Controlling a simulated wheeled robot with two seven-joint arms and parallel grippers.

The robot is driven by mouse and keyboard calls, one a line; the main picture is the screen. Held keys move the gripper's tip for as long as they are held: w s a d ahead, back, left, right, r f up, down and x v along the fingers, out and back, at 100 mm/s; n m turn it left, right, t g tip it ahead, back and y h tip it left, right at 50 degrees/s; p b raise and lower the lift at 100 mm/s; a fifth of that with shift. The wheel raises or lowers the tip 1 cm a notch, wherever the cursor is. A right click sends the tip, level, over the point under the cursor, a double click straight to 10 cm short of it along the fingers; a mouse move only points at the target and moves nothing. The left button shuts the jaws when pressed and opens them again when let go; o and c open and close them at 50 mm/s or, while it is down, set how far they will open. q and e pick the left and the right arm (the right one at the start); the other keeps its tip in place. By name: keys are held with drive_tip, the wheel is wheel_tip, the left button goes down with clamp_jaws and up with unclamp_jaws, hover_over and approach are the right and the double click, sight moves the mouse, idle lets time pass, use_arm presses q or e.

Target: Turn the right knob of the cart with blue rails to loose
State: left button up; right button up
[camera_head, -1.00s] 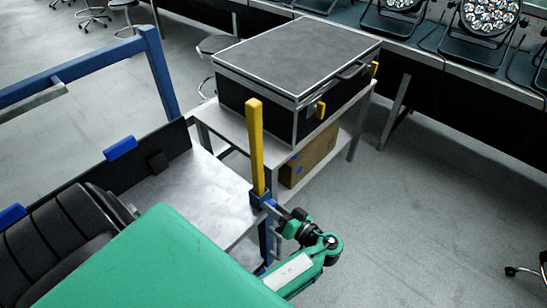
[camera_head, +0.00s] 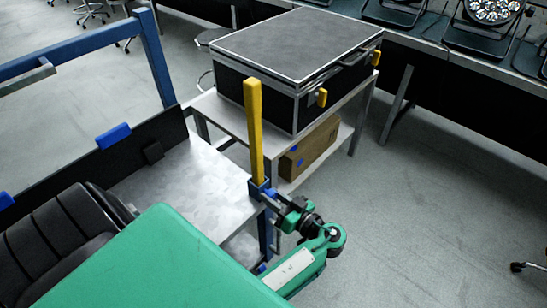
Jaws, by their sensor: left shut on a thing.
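The cart with blue rails (camera_head: 60,72) stands at left, with a bare metal deck (camera_head: 185,185). An upright yellow post (camera_head: 253,130) rises from a blue bracket (camera_head: 258,189) at the deck's right corner. My left gripper (camera_head: 268,194) is at this bracket, below the post, with its wrist to the lower right. It is shut on a small part there, which I take for the right knob; the fingers hide it. Whether the knob is tight or loose cannot be seen. My right gripper is not in view.
A black case (camera_head: 300,45) with yellow latches lies on a metal table (camera_head: 220,115) behind the cart, with a cardboard box (camera_head: 315,147) on its lower shelf. A bench (camera_head: 440,80) with par cans (camera_head: 490,10) runs along the back.

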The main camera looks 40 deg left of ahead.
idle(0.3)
use_arm(q)
drive_tip(key=o, duration=1)
drive_tip(key=shift+s+d, duration=0.15)
drive_tip(key=shift+d, duration=1.75)
drive_tip(key=shift+s+d, duration=0.15)
drive_tip(key=shift+d, duration=1.7)
